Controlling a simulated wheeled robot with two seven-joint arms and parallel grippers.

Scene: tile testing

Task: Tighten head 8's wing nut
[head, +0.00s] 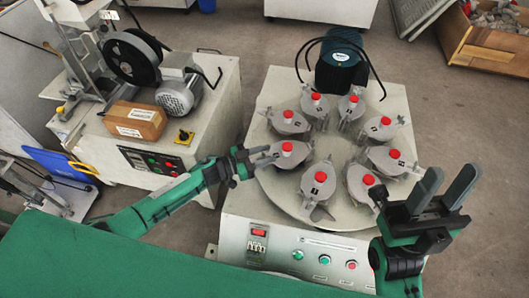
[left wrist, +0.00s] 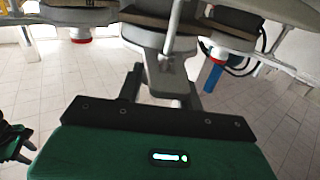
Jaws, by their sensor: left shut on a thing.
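Several grey clamp heads with red knobs stand in a ring on the round turntable (head: 337,211). My left gripper (head: 264,155) is at the outer left end of one head (head: 290,152), shut on its wing nut. The nut itself is mostly hidden by the fingers, and I cannot read the number on this head. In the left wrist view my dark fingers (left wrist: 164,90) stand on either side of a grey part under the head (left wrist: 165,45). My right gripper (head: 440,193) is open and empty, at the right front of the turntable.
A dark green motor (head: 341,62) with black cables stands behind the ring. The control panel (head: 300,256) with buttons is at the front. A bench (head: 215,85) with a grey motor and an orange-brown box is to the left.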

